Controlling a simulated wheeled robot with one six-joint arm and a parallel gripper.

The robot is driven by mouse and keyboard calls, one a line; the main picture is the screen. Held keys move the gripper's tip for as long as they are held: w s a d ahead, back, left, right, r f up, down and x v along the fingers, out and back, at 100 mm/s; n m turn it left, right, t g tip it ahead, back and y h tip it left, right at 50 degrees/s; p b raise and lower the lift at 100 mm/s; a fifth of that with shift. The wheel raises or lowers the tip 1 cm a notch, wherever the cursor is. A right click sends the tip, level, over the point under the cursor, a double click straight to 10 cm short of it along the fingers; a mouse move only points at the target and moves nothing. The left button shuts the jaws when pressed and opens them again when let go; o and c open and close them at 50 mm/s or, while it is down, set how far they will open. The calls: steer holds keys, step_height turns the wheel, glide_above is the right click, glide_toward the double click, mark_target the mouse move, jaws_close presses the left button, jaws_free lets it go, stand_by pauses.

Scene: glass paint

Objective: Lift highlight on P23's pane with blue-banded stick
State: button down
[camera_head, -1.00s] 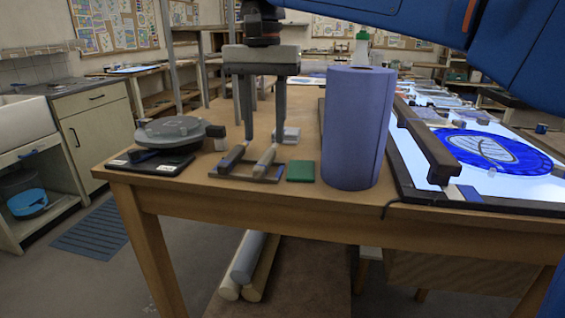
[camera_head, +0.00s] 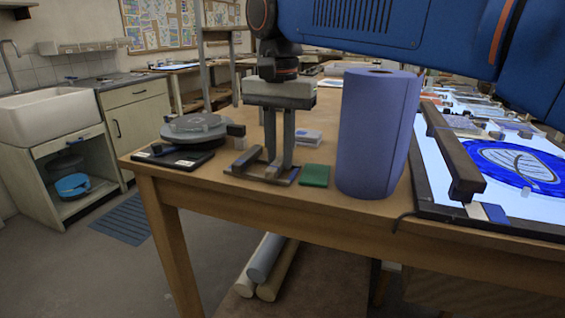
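My gripper (camera_head: 279,165) points down over a small dark stick rest (camera_head: 236,174) on the wooden table. Its two fingers are close together around the right-hand stick (camera_head: 265,172), mostly hidden by them. The stick still lies at the rest. I cannot make out its band clearly. A second stick (camera_head: 245,160) lies on the rest just left of the fingers. A blue painted pane (camera_head: 490,154) with a pale leaf shape lies on the lit table at the right. No P23 label is readable.
A tall blue-violet roll (camera_head: 377,135) stands right of the gripper. A green block (camera_head: 314,175) lies between roll and rest. A grey turntable (camera_head: 194,128) is at left. A dark bar (camera_head: 455,160) stands raised along the light table's left edge. Small white blocks (camera_head: 309,136) sit behind.

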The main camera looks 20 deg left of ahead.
mark_target(279, 159)
steer(key=shift+r, duration=0.1)
step_height(279, 159, up, 10)
stand_by(0.7)
